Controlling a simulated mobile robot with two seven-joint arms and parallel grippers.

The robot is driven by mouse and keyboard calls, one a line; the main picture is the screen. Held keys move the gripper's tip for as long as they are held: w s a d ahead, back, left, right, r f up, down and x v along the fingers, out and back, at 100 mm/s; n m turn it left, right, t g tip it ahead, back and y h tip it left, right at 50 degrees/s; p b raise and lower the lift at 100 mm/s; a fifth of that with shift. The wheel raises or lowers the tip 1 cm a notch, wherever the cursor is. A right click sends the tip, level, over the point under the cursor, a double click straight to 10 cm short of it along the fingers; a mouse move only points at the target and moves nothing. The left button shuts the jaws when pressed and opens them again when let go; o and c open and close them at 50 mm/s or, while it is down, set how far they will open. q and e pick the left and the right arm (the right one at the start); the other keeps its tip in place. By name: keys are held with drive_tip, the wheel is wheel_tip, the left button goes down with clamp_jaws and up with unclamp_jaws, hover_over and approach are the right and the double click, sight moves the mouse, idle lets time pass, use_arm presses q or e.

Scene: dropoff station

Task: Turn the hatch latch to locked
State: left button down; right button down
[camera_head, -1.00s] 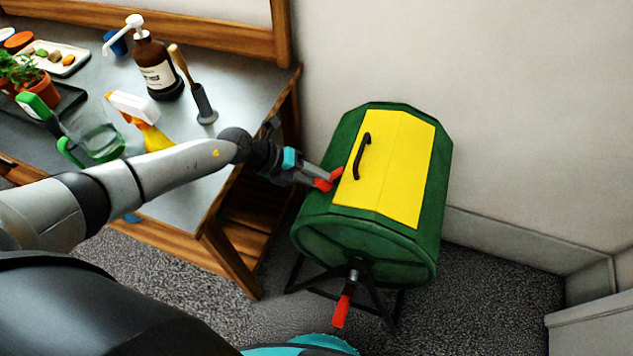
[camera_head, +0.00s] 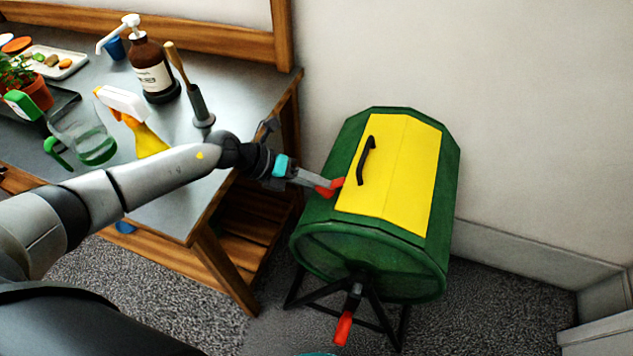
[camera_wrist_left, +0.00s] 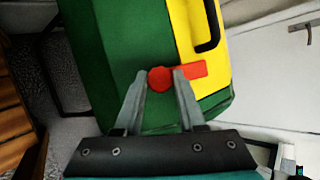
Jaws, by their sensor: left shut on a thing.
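The green drum (camera_head: 340,236) stands on a dark frame, with a yellow hatch (camera_head: 400,170) that lies closed on it. The red latch (camera_head: 337,184) sits at the hatch's left edge. In the left wrist view the latch (camera_wrist_left: 192,72) has a round hub, and its bar reaches right, over the edge of the yellow hatch (camera_wrist_left: 219,60). My left gripper (camera_head: 322,184) is at the latch. In the left wrist view its fingers (camera_wrist_left: 159,80) are shut on the latch, one on each side of the hub. The fingers partly hide the latch in the head view. My right gripper is not in view.
The hatch has a black handle (camera_head: 366,160). A red crank grip (camera_head: 343,328) hangs at the drum's front end. The wall (camera_head: 540,120) is close behind the drum.

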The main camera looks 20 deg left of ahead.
use_arm(q)
drive_tip(key=c, duration=0.5)
unclamp_jaws()
drive_tip(key=p+v, duration=0.1)
drive_tip(key=v, duration=0.6)
drive_tip(key=shift+a+r, duration=0.15)
drive_tip(key=shift+r, duration=0.05)
drive_tip(key=shift+s, duration=0.1)
